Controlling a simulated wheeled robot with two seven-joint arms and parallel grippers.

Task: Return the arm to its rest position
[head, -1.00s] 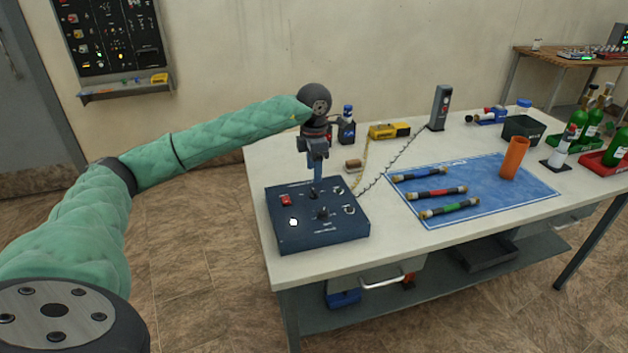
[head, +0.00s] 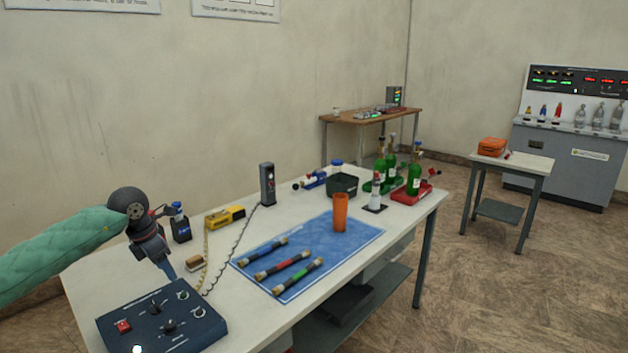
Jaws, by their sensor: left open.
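My left arm, in a green quilted sleeve, comes in from the left edge of the head view. Its gripper (head: 168,268) points down over the back part of the dark blue control box (head: 162,318), which has a red switch, black knobs and a lit white button. The gripper is open, with no object seen in it. Whether its fingertips touch the box cannot be told. My right gripper is not in view.
The white table (head: 290,331) holds a blue mat (head: 350,255) with several banded tubes, an orange cup (head: 340,212), a yellow meter (head: 225,216), a black handset (head: 267,184) and green bottles (head: 414,176). A small side table (head: 530,163) stands right.

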